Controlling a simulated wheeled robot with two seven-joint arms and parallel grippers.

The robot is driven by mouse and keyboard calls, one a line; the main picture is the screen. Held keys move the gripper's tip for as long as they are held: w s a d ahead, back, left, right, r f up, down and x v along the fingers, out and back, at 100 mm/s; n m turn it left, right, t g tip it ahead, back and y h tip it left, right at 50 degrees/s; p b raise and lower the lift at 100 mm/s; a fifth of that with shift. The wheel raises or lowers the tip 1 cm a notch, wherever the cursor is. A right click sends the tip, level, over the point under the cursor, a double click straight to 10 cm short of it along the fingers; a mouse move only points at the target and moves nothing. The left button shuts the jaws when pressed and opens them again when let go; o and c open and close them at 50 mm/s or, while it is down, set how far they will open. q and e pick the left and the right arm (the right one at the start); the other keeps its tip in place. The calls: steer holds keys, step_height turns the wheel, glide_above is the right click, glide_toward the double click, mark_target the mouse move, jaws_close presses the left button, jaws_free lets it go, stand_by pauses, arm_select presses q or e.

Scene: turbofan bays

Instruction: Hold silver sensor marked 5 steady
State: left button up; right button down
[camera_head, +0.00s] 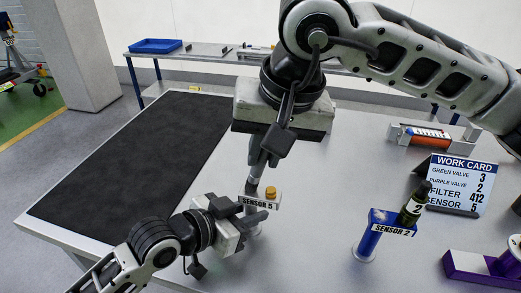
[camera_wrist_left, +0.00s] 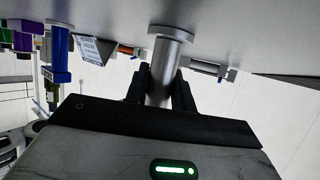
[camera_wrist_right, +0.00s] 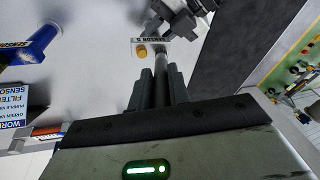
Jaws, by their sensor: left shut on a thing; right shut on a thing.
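The silver sensor marked 5 (camera_head: 259,202) stands upright on the table, with a "SENSOR 5" label and an orange-yellow knob on top. My left gripper (camera_head: 250,217) is shut on its silver post from the side; the post (camera_wrist_left: 162,70) and its round foot also show in the left wrist view. My right gripper (camera_head: 263,160) is above, pointing down, shut on a slim grey cylinder (camera_wrist_right: 160,62). The cylinder's lower end is at the sensor's top, beside the knob. I cannot tell whether it touches or is seated there.
A blue sensor marked 2 (camera_head: 373,236) with a dark green-black piece on it stands to the right. Further right are a work card (camera_head: 459,185), a purple block (camera_head: 480,268) and an orange-and-grey unit (camera_head: 425,136). A black mat (camera_head: 130,170) lies clear on the left.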

steer(key=shift+a, duration=0.1)
steer(key=shift+w+a, duration=0.25)
steer(key=shift+a, duration=0.45)
steer(key=shift+d, duration=0.1)
steer(key=shift+w+d, duration=0.25)
steer(key=shift+d, duration=0.2)
steer(key=shift+s+a, duration=0.3)
steer(key=shift+s, duration=0.5)
